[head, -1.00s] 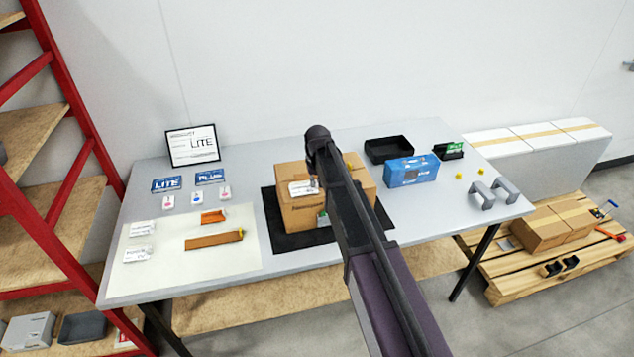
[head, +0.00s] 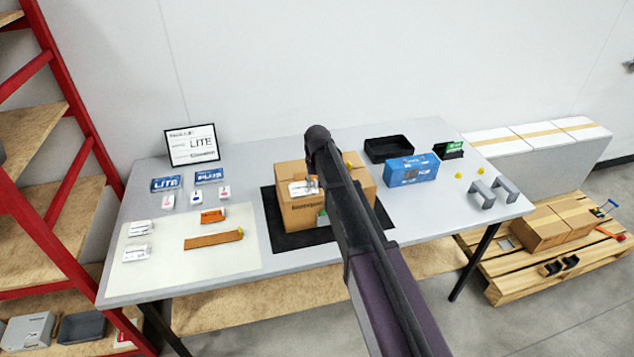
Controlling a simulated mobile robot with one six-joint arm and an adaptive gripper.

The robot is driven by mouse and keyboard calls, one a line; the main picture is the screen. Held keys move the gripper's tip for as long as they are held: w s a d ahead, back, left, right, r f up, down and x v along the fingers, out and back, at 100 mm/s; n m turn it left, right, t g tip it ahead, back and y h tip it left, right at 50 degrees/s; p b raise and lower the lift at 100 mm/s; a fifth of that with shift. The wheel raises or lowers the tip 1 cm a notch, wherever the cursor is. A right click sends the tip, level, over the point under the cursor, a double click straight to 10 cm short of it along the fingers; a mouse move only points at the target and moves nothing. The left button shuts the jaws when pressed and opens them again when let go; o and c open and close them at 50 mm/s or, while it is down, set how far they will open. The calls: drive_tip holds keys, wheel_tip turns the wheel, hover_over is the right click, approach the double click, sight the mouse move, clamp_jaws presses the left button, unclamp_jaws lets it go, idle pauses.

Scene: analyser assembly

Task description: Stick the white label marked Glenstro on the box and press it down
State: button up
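The brown cardboard box (head: 297,213) stands on a black mat (head: 285,242) in the middle of the table. A white label (head: 303,188) shows at the upper part of the box's front; its print is too small to read, and I cannot tell whether it touches the box. My gripper (head: 313,182) is right at this label, mostly hidden behind my arm; its fingers cannot be made out. Two more white labels or small packs, an upper one (head: 140,228) and a lower one (head: 137,253), lie on the pale sheet at the left. Their print is also unclear.
An orange-brown strip (head: 213,240) and a small orange item (head: 213,216) lie on the pale sheet (head: 180,267). Blue cards and small tags lie behind, before a framed sign (head: 192,146). Right of the box are a black tray (head: 388,149), blue carton (head: 411,171) and grey brackets (head: 482,195).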

drive_tip(key=shift+r, duration=0.1)
drive_tip(key=shift+r+p, duration=3.45)
drive_tip(key=shift+p, duration=0.1)
drive_tip(key=shift+c, duration=0.2)
drive_tip(key=shift+s, duration=0.1)
drive_tip(key=c, duration=0.3)
drive_tip(key=shift+s+d, duration=0.2)
drive_tip(key=shift+d, duration=0.05)
clamp_jaws()
drive_tip(key=s+d+m, duration=0.1)
drive_tip(key=s+d, duration=0.8)
drive_tip(key=s, duration=0.4)
drive_tip(key=s+d+f+m+g+b, duration=0.1)
drive_tip(key=s+d+m, duration=0.1)
drive_tip(key=s+d, duration=0.8)
drive_tip(key=s, duration=0.3)
drive_tip(key=shift+s+f, duration=0.25)
drive_tip(key=shift+f, duration=0.05)
drive_tip(key=shift+d, duration=0.1)
